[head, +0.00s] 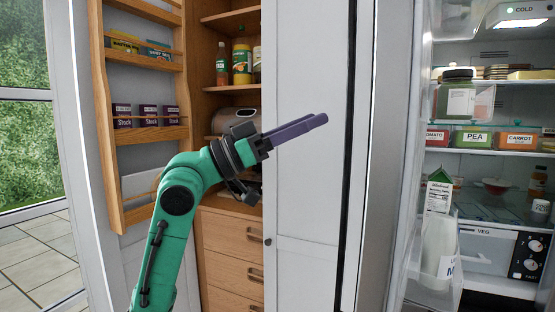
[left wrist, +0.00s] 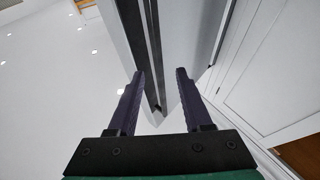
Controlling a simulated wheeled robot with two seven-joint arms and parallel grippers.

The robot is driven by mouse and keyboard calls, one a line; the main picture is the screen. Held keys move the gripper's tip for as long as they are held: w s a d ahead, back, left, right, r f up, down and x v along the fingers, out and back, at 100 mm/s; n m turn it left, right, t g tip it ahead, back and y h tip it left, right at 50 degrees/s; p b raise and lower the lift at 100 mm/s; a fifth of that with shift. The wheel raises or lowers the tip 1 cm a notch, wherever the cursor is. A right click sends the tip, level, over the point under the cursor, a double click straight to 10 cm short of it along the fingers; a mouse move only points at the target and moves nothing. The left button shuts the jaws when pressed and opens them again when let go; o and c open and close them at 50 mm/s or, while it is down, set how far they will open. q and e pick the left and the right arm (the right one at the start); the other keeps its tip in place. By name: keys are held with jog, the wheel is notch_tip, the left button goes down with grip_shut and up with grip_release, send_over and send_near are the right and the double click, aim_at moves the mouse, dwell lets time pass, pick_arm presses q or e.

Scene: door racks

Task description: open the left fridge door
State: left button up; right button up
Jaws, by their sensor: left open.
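The left fridge door (head: 385,150) stands open in the head view, a pale upright panel left of the lit fridge interior (head: 490,200). Its inner bin holds a white milk jug (head: 438,250) and a carton (head: 439,192). My left gripper (head: 318,121) is open, its purple fingers pointing right in front of a white cupboard panel, left of the fridge door. In the left wrist view the two fingers (left wrist: 160,76) are apart, with pale panels and a dark upright gap beyond them. I cannot tell whether they touch anything. My right gripper is out of view.
A white cupboard panel (head: 305,200) stands behind my left gripper. Left of it is an open cupboard with wooden shelves and drawers (head: 232,245). A cupboard door with a wooden rack (head: 107,130) is swung open at the left. Fridge shelves hold jars and labelled boxes (head: 478,139).

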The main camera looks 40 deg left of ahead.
pick_arm(q)
jog(key=b+v, duration=0.2)
jog(key=v, duration=0.4)
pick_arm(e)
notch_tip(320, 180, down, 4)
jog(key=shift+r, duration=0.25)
